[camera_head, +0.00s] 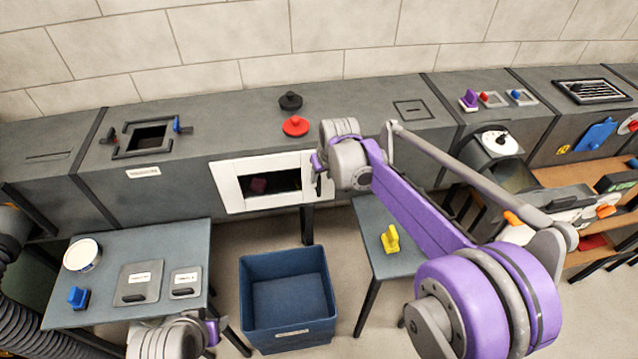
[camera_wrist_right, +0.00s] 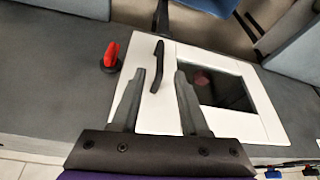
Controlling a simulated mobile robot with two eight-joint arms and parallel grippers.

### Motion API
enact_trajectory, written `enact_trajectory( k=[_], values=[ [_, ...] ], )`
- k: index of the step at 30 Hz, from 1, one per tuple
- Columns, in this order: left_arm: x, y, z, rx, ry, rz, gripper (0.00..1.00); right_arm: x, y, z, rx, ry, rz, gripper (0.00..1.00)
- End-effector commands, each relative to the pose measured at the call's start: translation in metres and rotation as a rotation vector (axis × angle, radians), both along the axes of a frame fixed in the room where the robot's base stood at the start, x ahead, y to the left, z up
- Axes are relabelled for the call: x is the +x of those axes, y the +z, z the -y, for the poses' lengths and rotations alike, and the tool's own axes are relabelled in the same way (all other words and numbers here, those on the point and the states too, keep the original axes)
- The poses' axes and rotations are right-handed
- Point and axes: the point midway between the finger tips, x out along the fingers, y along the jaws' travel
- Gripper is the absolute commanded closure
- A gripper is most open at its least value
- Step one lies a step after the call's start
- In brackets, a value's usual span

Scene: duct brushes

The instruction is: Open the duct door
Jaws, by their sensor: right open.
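The duct door (camera_head: 228,187) is a white panel with a dark window, set in the front of the grey duct. It looks closed. In the right wrist view the door (camera_wrist_right: 262,118) carries a black bar handle (camera_wrist_right: 157,66) beside the window. My right gripper (camera_head: 318,163) is at the door's right end, where it and its arm largely hide the handle in the head view. In the wrist view its two fingers (camera_wrist_right: 160,73) are apart, with the handle just beyond the tips and nothing gripped. My left gripper (camera_head: 212,331) shows only partly at the bottom edge; its jaws are unclear.
Red (camera_head: 295,126) and black (camera_head: 290,101) knobs stand on the duct top above the door. A blue bin (camera_head: 287,258) stands on the floor below. A side table (camera_head: 190,240) is at left; a small table with a yellow brush (camera_head: 390,238) is at right. A pinkish item (camera_head: 259,185) shows through the window.

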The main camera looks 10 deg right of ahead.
Motion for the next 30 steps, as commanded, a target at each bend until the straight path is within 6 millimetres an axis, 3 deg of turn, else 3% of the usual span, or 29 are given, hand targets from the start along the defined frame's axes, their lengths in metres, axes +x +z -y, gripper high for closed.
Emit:
enact_trajectory(
  k=[3, 9, 22, 30],
  values=[
    [0.0, -0.001, 0.0, 0.0, 0.0, 0.0, 0.5, 0.009, -0.023, -0.002, 0.0, 0.0, 0.0, 0.55],
    [0.0, -0.002, 0.0, 0.0, 0.0, -0.001, 0.5, 0.019, -0.048, -0.005, 0.0, 0.0, 0.0, 0.55],
    [0.0, -0.002, 0.0, 0.0, 0.0, -0.001, 0.5, 0.023, -0.057, -0.006, 0.0, 0.0, 0.0, 0.55],
    [0.0, -0.002, 0.0, 0.0, 0.0, -0.001, 0.5, 0.022, -0.057, -0.005, 0.0, -0.001, 0.0, 1.0]
  ],
)
